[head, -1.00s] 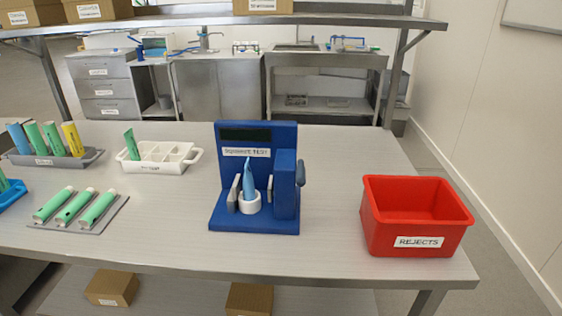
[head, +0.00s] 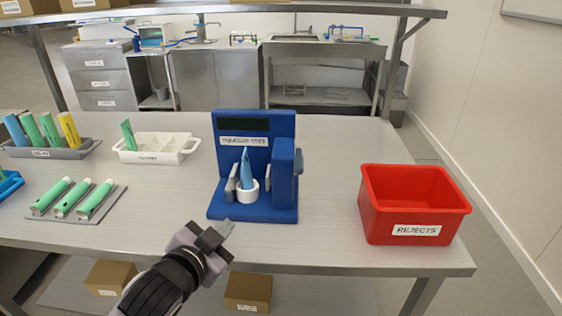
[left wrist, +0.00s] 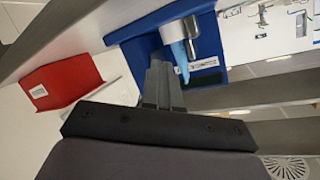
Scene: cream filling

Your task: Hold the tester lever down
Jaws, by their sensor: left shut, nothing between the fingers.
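The blue squeeze tester (head: 255,206) stands upright on the table, with a dark display at its top. A light-blue tube (head: 245,170) stands in its white cup (head: 248,192) between two grey jaws. The grey lever (head: 298,162) is on the tester's right side and looks raised. My left gripper (head: 221,232) is shut and empty, in front of the tester's base and apart from it. In the left wrist view the shut fingers (left wrist: 158,72) point toward the tester (left wrist: 150,50) and the blue tube (left wrist: 180,60). My right gripper is not in view.
A red rejects bin (head: 415,205) stands at the right. A white divided tray (head: 158,148) with one green tube, a grey rack (head: 50,148) of upright tubes and a grey mat (head: 77,200) with green tubes are at the left. Table between tester and bin is clear.

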